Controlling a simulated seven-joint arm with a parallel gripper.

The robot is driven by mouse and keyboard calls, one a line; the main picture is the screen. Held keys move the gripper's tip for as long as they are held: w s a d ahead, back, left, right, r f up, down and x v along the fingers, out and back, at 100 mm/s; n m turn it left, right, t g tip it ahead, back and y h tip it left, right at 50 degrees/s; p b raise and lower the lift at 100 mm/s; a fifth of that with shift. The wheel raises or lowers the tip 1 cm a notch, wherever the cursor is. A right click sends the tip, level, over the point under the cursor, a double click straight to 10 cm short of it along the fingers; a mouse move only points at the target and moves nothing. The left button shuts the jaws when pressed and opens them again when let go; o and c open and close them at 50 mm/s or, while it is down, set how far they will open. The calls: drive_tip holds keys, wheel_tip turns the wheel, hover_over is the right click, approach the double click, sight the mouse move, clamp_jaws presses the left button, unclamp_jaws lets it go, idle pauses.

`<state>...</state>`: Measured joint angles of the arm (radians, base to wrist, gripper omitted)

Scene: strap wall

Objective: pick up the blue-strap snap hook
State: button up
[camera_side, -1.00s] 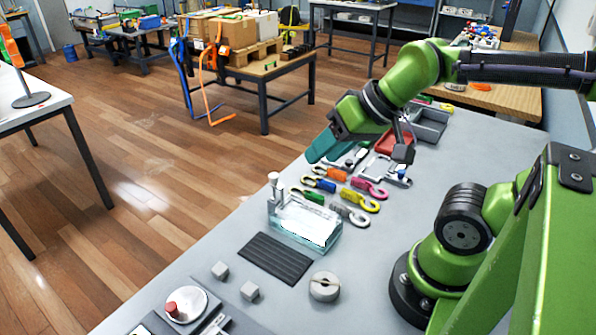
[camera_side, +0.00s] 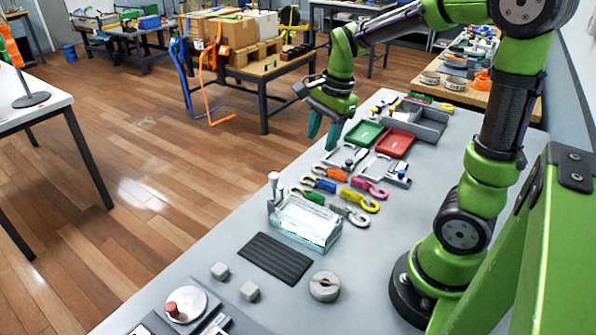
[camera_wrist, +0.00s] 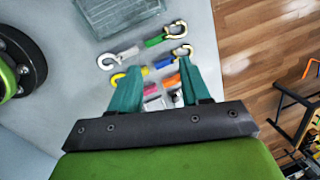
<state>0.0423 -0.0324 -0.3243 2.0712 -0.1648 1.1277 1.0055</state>
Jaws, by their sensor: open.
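The blue-strap snap hook (camera_side: 324,185) lies flat on the grey bench, its metal hook end toward the left. It lies between the green-strap hook (camera_side: 312,197) and the orange-strap hook (camera_side: 332,173). In the wrist view its blue strap (camera_wrist: 163,63) shows just past the fingertips, with the metal hook to the upper right. A yellow hook (camera_side: 361,201) lies beside it. My gripper (camera_side: 324,130) is open and empty, teal fingers pointing down, raised above the bench. In the wrist view my gripper (camera_wrist: 157,88) has its fingers spread around the orange and pink straps, not touching the blue one.
A pink hook (camera_side: 370,187) and a grey hook (camera_side: 350,214) lie close by. A clear glass-like block (camera_side: 306,222) stands just in front of the row. Green (camera_side: 363,134) and red (camera_side: 395,143) trays sit behind. The bench's left edge is near the hooks.

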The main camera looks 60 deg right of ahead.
sight(328, 183)
drive_tip(key=w+d+m+g, duration=0.15)
drive_tip(key=d+m, duration=0.55)
drive_tip(key=m, duration=0.9)
drive_tip(key=shift+g+h, duration=0.25)
drive_tip(key=shift+h, duration=0.15)
drive_tip(key=f, duration=1.7)
drive_tip(key=shift+a+f, duration=0.2)
drive_tip(key=shift+f, duration=0.05)
clamp_jaws()
